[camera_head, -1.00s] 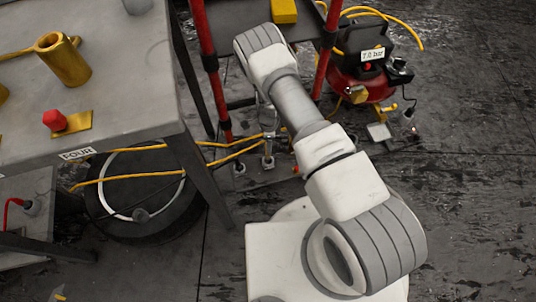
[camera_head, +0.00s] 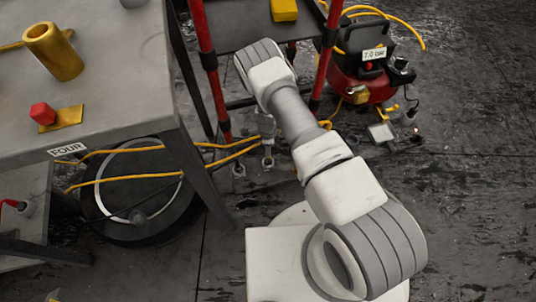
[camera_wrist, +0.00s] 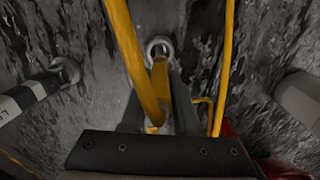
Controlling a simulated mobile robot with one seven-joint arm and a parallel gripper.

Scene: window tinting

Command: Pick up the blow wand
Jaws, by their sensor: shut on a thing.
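In the wrist view my gripper (camera_wrist: 160,105) reaches away from its dark palm plate at the bottom, with two dark fingers close together. They are shut on a slim yellow piece (camera_wrist: 159,78), which I take to be the blow wand. A grey ring shows at its far end. A thick yellow hose runs down across the left finger and hides part of the grip.
A red-posted rack (camera_head: 205,70) stands behind my arm. A red compressor (camera_head: 345,88) with yellow hoses is right of it. A grey table (camera_head: 110,85) holds a gold cylinder (camera_head: 62,60) and a red knob (camera_head: 42,113). Open floor lies at right.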

